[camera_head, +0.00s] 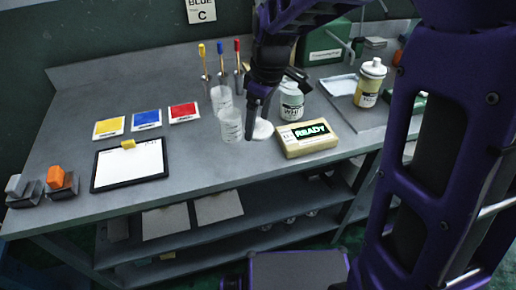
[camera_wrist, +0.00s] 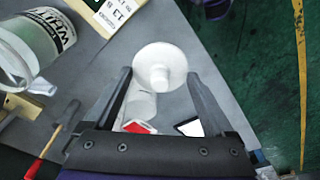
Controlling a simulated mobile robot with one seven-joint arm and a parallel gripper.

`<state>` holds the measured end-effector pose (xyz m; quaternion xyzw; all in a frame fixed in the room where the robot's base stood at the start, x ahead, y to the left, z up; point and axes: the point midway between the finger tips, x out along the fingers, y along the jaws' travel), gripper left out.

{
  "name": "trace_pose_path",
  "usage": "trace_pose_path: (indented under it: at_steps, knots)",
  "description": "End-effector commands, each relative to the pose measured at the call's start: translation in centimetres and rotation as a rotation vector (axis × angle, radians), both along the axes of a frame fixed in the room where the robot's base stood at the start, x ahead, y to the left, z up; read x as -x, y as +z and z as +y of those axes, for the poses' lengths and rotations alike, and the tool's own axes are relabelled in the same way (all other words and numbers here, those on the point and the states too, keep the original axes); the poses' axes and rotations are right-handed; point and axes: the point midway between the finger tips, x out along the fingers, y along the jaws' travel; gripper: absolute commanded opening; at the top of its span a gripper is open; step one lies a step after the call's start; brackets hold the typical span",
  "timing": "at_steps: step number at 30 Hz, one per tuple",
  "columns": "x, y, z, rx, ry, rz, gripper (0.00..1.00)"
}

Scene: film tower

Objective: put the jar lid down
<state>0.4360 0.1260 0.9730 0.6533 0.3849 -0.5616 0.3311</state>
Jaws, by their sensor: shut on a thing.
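The white jar lid (camera_head: 264,130) is round with a short central knob, seen clearly in the wrist view (camera_wrist: 160,62). My gripper (camera_head: 255,128) is shut on it, one finger on each side. The lid is over the front part of the bench, between a clear beaker and the pale box with the READY display. I cannot tell whether it touches the bench top. A jar with a WHI label (camera_head: 291,103) stands behind and to the right of the lid; it also shows at the left of the wrist view (camera_wrist: 40,42), with its mouth apparently uncovered.
A clear beaker (camera_head: 230,126) stands close left of the lid, with another behind it. The READY box (camera_head: 306,139) is close right.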

Motion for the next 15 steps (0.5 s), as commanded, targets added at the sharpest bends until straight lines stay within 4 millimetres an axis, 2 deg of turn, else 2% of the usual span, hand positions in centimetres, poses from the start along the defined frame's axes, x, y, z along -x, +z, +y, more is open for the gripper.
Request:
trace_pose_path:
  at_steps: [1,8,15]
  knots:
    - [0.1,-1.3,0.0,0.000,0.000,0.004,0.33]
    - [0.0,-3.7,0.0,0.000,0.000,0.001,0.33]
    - [0.0,-7.5,0.0,0.000,-0.001,0.002,0.33]
